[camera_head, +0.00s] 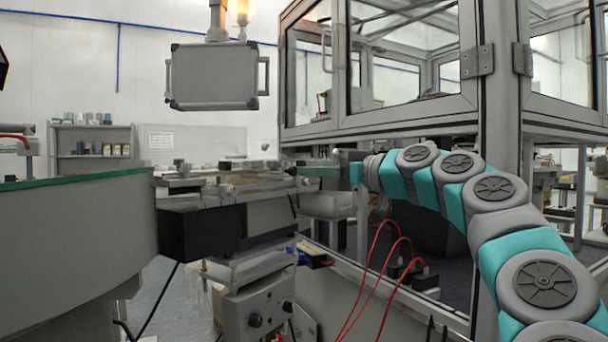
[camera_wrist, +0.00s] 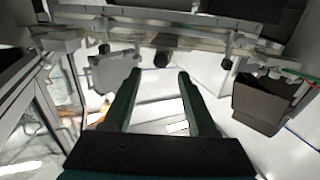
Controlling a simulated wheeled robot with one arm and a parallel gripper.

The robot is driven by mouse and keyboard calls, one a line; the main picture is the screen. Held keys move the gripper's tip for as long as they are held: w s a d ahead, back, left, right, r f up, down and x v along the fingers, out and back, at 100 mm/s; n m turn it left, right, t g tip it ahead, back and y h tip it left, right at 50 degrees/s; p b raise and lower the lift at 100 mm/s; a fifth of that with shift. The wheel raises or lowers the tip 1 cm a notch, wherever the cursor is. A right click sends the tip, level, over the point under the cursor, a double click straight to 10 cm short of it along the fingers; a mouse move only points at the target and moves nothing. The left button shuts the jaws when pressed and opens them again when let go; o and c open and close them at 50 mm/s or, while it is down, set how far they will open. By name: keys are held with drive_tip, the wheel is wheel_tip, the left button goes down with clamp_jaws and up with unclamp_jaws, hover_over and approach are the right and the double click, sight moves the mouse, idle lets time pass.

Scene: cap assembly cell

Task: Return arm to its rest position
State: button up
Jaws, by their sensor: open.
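My arm, grey and teal, reaches in from the right of the head view toward the middle. My gripper (camera_head: 305,171) is at its end, close to the right end of the metal feeder track (camera_head: 240,183). The wrist view shows my gripper (camera_wrist: 160,78) with two dark green fingers apart and nothing between them. The track (camera_wrist: 160,40) crosses the top of the wrist view beyond the fingertips. Whether the fingertips touch the track cannot be told.
A glazed machine enclosure (camera_head: 400,120) stands behind my arm. A large round grey bowl (camera_head: 70,240) with a green rim is at left. A grey control box (camera_head: 258,310) sits below the track. Red cables (camera_head: 375,270) hang under my arm. A grey panel box (camera_head: 213,76) hangs above.

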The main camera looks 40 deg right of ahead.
drive_tip(key=shift+s, duration=0.3)
